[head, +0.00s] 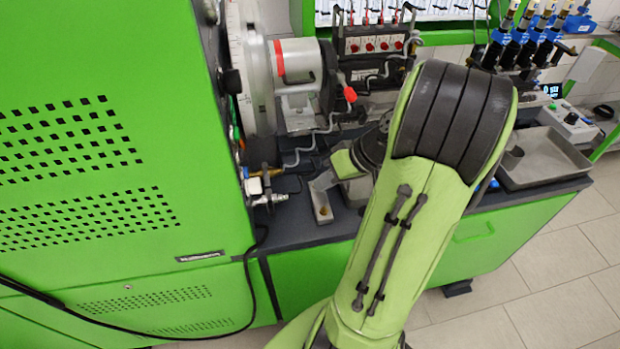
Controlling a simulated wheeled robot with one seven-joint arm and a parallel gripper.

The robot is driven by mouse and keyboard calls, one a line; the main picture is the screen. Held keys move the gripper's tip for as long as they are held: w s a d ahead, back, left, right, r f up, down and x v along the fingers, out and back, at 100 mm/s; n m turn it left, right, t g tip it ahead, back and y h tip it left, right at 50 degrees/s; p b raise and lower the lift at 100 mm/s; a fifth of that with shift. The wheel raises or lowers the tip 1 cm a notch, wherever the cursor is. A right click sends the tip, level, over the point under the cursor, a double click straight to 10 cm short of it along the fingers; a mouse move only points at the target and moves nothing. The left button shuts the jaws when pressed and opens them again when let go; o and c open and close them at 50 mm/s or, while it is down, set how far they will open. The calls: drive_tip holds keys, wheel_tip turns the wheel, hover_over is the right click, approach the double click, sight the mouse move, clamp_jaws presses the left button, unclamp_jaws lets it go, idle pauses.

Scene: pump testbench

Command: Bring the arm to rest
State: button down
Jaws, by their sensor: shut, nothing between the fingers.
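My arm (425,220) rises from the bottom of the head view, bends at a dark-banded joint and reaches down behind itself toward the bench. My gripper (323,184) shows small and partly hidden to the left of the forearm, low over the dark bench top. It is shut and holds nothing. The wrist behind the arm is mostly covered by the upper link.
A green cabinet (110,130) fills the left side. A pump with a silver body (297,60) stands beside a large disc (250,70). A small tray (321,214) lies below my gripper. A grey tray (545,165) is at right. Tiled floor (560,270) is clear at lower right.

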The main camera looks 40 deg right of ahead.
drive_tip(key=a+r+n+g+h, duration=0.1)
drive_tip(key=a+r, duration=0.2)
drive_tip(key=a, duration=0.3)
drive_tip(key=a+r+n+g+h, duration=0.1)
drive_tip(key=a+r, duration=0.2)
drive_tip(key=a, duration=0.4)
drive_tip(key=s+a+r+t+h, duration=0.1)
drive_tip(key=s+a+r+h, duration=0.1)
drive_tip(key=s+a, duration=0.5)
drive_tip(key=shift+s+r, duration=0.75)
drive_tip(key=shift+s, duration=0.1)
drive_tip(key=c, duration=1.8)
unclamp_jaws()
